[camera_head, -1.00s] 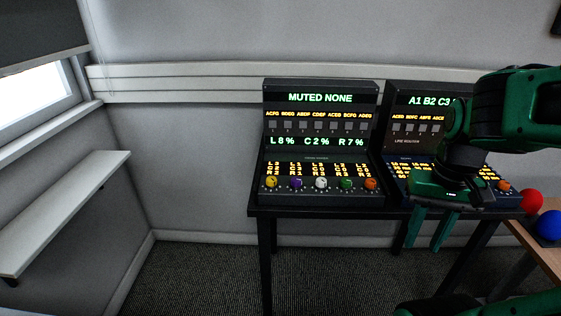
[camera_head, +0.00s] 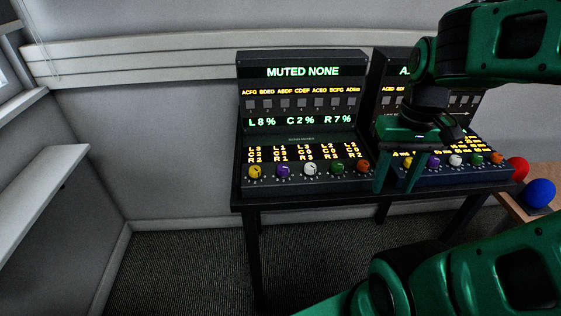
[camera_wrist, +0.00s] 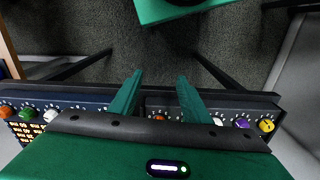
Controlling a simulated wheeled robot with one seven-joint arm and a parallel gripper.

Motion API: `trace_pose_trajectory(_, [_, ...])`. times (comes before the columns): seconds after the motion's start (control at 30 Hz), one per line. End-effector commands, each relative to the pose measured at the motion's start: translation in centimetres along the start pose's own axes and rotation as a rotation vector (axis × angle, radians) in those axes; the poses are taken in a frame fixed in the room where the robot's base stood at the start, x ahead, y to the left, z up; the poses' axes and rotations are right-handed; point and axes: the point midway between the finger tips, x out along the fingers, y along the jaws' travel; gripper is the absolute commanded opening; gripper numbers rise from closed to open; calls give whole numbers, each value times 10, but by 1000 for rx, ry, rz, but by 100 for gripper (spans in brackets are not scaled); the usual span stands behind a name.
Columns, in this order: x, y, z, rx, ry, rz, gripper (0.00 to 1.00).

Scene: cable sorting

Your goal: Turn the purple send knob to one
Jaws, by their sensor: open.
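The left console (camera_head: 303,96) has a row of coloured knobs along its front, among them a purple knob (camera_head: 283,171) between a yellow and a white one. This purple knob also shows in the wrist view (camera_wrist: 242,123). The right console has a similar row with its own purple knob (camera_head: 433,161). I cannot tell which one is the send knob. My gripper (camera_head: 398,187) is open and empty, fingers pointing down, near the gap between the consoles, right of the left console's orange knob (camera_head: 362,166). In the wrist view its fingers (camera_wrist: 160,76) reach past the consoles' front edge over the floor.
Both consoles stand on a black table (camera_head: 300,200). A red ball (camera_head: 518,168) and a blue ball (camera_head: 539,193) sit on a wooden surface at the right. A white shelf (camera_head: 40,190) is on the left wall. The floor before the table is clear.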

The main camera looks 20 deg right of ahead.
Motion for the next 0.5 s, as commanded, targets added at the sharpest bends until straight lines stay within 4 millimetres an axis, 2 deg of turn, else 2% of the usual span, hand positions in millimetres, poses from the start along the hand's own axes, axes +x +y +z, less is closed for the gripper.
trace_pose_trajectory(0.1, [-19, -42, -43, -269, 6, 24, 43])
trace_pose_trajectory(0.23, [-38, -110, -82, -610, 18, 41, 43])
trace_pose_trajectory(0.3, [-45, -147, -96, -777, 24, 45, 43])
trace_pose_trajectory(0.4, [-52, -193, -106, -968, 29, 45, 43])
trace_pose_trajectory(0.5, [-55, -223, -109, -1091, 31, 44, 43])
